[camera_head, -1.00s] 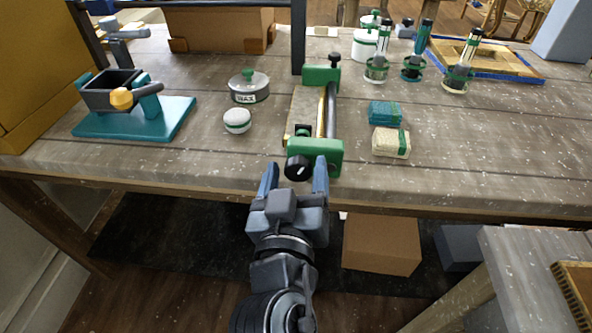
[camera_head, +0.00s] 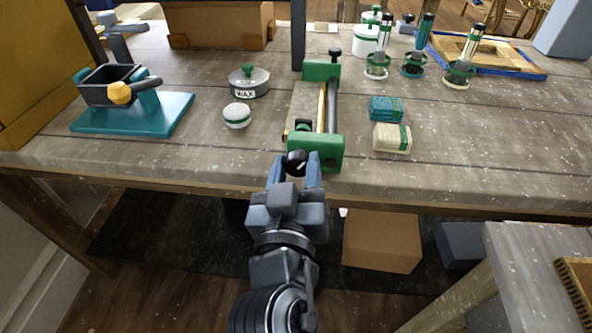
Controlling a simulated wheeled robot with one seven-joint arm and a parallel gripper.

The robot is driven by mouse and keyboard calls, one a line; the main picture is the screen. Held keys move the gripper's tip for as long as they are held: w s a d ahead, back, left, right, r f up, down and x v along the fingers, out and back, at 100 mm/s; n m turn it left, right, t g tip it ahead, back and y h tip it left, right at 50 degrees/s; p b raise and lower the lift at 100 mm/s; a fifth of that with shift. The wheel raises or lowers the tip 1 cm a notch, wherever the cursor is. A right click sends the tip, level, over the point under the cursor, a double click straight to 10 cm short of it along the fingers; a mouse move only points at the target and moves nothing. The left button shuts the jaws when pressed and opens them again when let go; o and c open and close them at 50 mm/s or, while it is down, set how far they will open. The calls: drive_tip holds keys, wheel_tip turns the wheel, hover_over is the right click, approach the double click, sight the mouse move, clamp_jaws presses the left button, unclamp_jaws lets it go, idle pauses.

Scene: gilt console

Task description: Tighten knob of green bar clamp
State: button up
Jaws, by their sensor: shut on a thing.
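The green bar clamp (camera_head: 316,150) lies on the wooden table near its front edge, with its bar running away from me. Its far green jaw (camera_head: 321,71) holds a wooden piece (camera_head: 304,104) against the near jaw. The black knob (camera_head: 295,160) sticks out at the front of the near jaw and carries a white mark. My gripper (camera_head: 294,168) reaches up from below the table edge. Its two blue-grey fingers are closed on the knob, one on each side. The fingers hide part of the knob.
The table (camera_head: 440,180) is clear to the right of the clamp's front. A white puck (camera_head: 236,116) and a wax tin (camera_head: 249,81) are left of it. Teal (camera_head: 385,108) and cream (camera_head: 392,138) pads lie right. A teal-based tool (camera_head: 135,113) stands farther left.

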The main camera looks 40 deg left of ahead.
drive_tip(key=m+b, duration=0.2)
drive_tip(key=b, duration=0.1)
drive_tip(key=shift+w+d+f+b, duration=0.1)
drive_tip(key=shift+f+b, duration=0.2)
drive_tip(key=shift+f, duration=0.05)
drive_tip(key=shift+r+m+b, duration=0.15)
drive_tip(key=shift+m+b, duration=0.95)
drive_tip(key=shift+b, duration=0.15)
drive_tip(key=shift+r+m, duration=0.15)
drive_tip(key=shift+m, duration=0.15)
drive_tip(key=o, duration=1.1)
drive_tip(key=shift+b+v, duration=0.55)
drive_tip(key=shift+v, duration=3.4)
